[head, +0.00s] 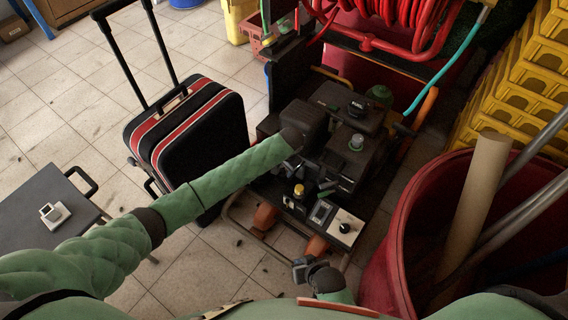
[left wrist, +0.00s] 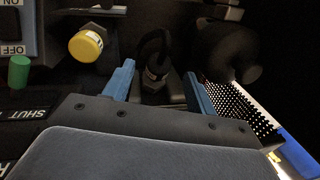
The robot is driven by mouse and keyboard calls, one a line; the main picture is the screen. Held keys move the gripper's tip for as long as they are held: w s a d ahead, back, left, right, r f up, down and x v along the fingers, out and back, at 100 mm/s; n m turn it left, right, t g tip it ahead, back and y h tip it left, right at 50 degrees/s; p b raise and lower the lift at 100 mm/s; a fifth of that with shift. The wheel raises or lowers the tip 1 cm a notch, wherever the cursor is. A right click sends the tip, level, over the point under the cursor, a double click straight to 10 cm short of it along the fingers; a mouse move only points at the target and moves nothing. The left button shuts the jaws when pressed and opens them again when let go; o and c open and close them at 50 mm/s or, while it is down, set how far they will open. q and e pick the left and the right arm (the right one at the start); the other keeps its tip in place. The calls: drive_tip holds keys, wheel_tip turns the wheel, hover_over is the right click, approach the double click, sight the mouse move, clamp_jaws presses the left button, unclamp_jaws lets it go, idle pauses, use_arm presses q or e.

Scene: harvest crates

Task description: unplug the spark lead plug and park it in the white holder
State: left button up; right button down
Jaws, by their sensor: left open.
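The spark lead plug (left wrist: 155,70) is a dark boot with a curved black lead in the left wrist view. My left gripper (left wrist: 159,75) is open, its two blue fingers on either side of the plug with gaps; I see no grip on it. In the head view my left arm reaches over the dark engine (head: 340,130), and its fingertips are hidden or too dark to make out. My right gripper (head: 309,270) is low at the bottom centre, too small to read. A small white piece with a dark opening (head: 51,216) sits on the grey cart top; it may be the white holder.
A yellow cap (left wrist: 86,45), a green post (left wrist: 19,72) and a switch panel (left wrist: 12,32) lie left of the fingers. A perforated plate (left wrist: 240,110) is on the right. A suitcase (head: 190,130) stands between the cart (head: 35,190) and engine; a red bin (head: 395,250) is at right.

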sight(280, 173)
use_arm(q)
drive_tip(key=shift+w+a+f, duration=0.15)
drive_tip(key=shift+a+f, duration=0.05)
drive_tip(key=shift+f, duration=1.1)
drive_tip(key=shift+w+a+f, duration=0.1)
drive_tip(key=shift+a+f, duration=0.05)
drive_tip(key=shift+f, duration=1.1)
use_arm(e)
drive_tip(key=shift+s+f, duration=0.15)
drive_tip(key=shift+f, duration=0.35)
use_arm(q)
drive_tip(key=c, duration=1.1)
use_arm(e)
drive_tip(key=shift+r, duration=0.1)
drive_tip(key=shift+r, duration=0.1)
use_arm(q)
drive_tip(key=shift+s+a+r, duration=0.1)
use_arm(e)
drive_tip(key=shift+r, duration=0.75)
drive_tip(key=shift+r, duration=0.1)
use_arm(q)
drive_tip(key=shift+s+r+p, duration=0.1)
drive_tip(key=shift+p, duration=0.25)
drive_tip(key=shift+a, duration=0.1)
use_arm(e)
drive_tip(key=shift+r, duration=0.8)
